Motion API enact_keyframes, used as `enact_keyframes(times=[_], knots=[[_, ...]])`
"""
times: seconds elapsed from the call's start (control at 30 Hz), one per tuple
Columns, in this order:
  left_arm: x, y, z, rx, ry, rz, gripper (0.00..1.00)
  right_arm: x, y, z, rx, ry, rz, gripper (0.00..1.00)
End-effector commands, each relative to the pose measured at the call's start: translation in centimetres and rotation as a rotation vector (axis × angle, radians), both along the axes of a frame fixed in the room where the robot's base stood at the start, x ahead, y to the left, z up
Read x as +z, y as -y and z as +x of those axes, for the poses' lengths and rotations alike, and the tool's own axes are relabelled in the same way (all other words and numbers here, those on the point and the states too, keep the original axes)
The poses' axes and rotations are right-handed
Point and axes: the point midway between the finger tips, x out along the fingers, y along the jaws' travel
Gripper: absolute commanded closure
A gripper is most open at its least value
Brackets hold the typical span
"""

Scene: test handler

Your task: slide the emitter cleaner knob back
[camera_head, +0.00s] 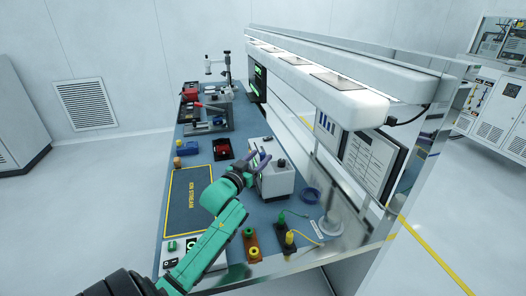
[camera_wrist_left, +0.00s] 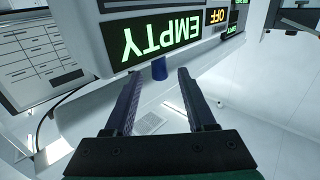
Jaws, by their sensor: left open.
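My left gripper (camera_head: 260,160) is at the end of the green arm, beside the upper left of a white box-shaped unit (camera_head: 277,182) on the bench. In the left wrist view my gripper (camera_wrist_left: 158,75) is open, with two dark, ridged fingers apart and nothing held. A small blue cylindrical knob (camera_wrist_left: 159,69), apparently the emitter cleaner knob, shows between the fingertips at the edge of a pale panel. Whether the fingers are level with it in depth is unclear. The panel's lit EMPTY display (camera_wrist_left: 160,38) appears upside down. My right gripper is not in view.
A blue bench mat (camera_head: 222,135) carries a black tray with red contents (camera_head: 222,149), a blue ring (camera_head: 310,195), and green and yellow posts (camera_head: 289,239) close to the unit. A long white overhead bar (camera_head: 330,85) runs above the bench's right side.

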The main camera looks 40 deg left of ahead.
Motion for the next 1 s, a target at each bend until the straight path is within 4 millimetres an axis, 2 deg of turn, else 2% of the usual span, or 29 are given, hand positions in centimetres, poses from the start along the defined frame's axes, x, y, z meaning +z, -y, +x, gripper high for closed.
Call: enact_keyframes(times=[0.03, 0.17, 0.43, 0.57, 0.6, 1.0], knots=[[0.3, -0.2, 0.9, 0.000, 0.002, -0.001, 0.44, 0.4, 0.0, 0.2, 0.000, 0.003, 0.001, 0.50], [0.1, -0.4, 2.4, 0.000, 0.001, 0.001, 0.44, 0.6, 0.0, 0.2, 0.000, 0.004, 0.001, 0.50], [-0.1, -0.5, 2.6, 0.000, 0.000, 0.001, 0.44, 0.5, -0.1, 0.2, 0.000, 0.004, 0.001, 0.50], [-0.1, -0.5, 2.6, 0.000, 0.000, 0.001, 0.94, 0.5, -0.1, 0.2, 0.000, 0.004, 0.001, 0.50], [-0.1, -0.5, 2.6, 0.000, 0.000, 0.000, 1.00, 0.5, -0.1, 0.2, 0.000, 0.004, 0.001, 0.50], [-0.1, -0.4, 2.6, -0.001, 0.000, -0.001, 1.00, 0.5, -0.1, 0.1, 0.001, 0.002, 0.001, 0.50]])
